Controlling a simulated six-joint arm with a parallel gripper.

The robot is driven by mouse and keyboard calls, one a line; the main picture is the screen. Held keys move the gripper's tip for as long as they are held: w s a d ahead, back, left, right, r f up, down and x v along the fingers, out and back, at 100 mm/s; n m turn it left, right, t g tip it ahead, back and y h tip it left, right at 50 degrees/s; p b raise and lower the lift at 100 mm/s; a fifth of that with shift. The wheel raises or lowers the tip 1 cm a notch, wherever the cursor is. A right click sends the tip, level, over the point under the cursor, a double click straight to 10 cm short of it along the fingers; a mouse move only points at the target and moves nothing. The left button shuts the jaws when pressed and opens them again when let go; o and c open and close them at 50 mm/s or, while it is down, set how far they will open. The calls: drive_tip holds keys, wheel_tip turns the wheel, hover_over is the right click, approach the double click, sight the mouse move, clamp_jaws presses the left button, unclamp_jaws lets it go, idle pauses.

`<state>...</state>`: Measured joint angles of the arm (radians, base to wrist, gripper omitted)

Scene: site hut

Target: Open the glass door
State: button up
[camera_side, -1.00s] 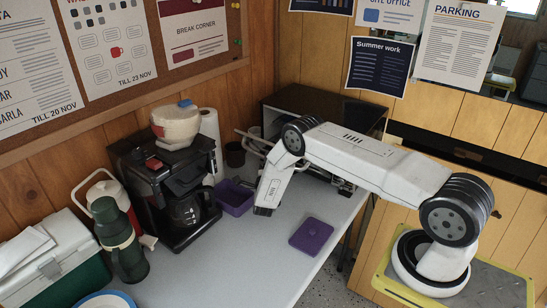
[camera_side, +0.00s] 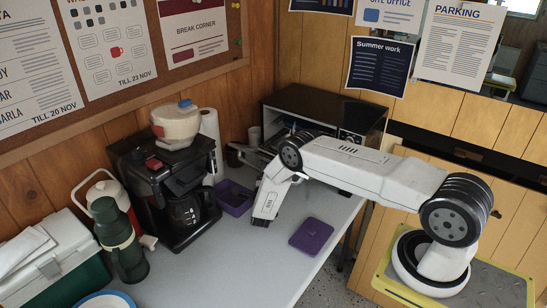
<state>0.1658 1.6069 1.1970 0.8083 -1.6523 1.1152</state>
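The black oven (camera_side: 330,101) stands at the back of the table against the wall. Its front opening (camera_side: 283,126) shows above my wrist, so the glass door looks tilted down from the top. Most of the door is hidden behind my arm, and its exact angle cannot be told. My gripper (camera_side: 248,153) is at the left front of the oven, where thin grey bars show beside my wrist. I cannot separate fingers from door handle there, nor see whether the gripper is open or shut.
A purple container (camera_side: 234,198) stands left of my wrist and a purple lid (camera_side: 311,236) lies in front. A coffee maker (camera_side: 160,190), green flask (camera_side: 121,245) and cool box (camera_side: 55,262) fill the left. A paper roll (camera_side: 210,135) stands behind. The front tabletop is mostly clear.

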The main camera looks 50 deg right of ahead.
sight(265, 160)
drive_tip(key=shift+a+r, duration=0.1)
drive_tip(key=shift+s+a+r, duration=0.25)
drive_tip(key=shift+a+r, duration=0.15)
drive_tip(key=shift+r, duration=0.6)
drive_tip(key=shift+s+a+r, duration=0.25)
drive_tip(key=shift+a+r, duration=0.1)
drive_tip(key=shift+r, duration=0.7)
drive_tip(key=shift+s+a+r, duration=0.25)
drive_tip(key=shift+a+r, duration=0.15)
drive_tip(key=shift+r, duration=0.6)
drive_tip(key=shift+f, duration=0.1)
drive_tip(key=s+a+f, duration=0.3)
drive_tip(key=s+f, duration=0.1)
drive_tip(key=f, duration=0.3)
drive_tip(key=shift+s, duration=0.2)
drive_tip(key=shift+r, duration=0.15)
idle(0.9)
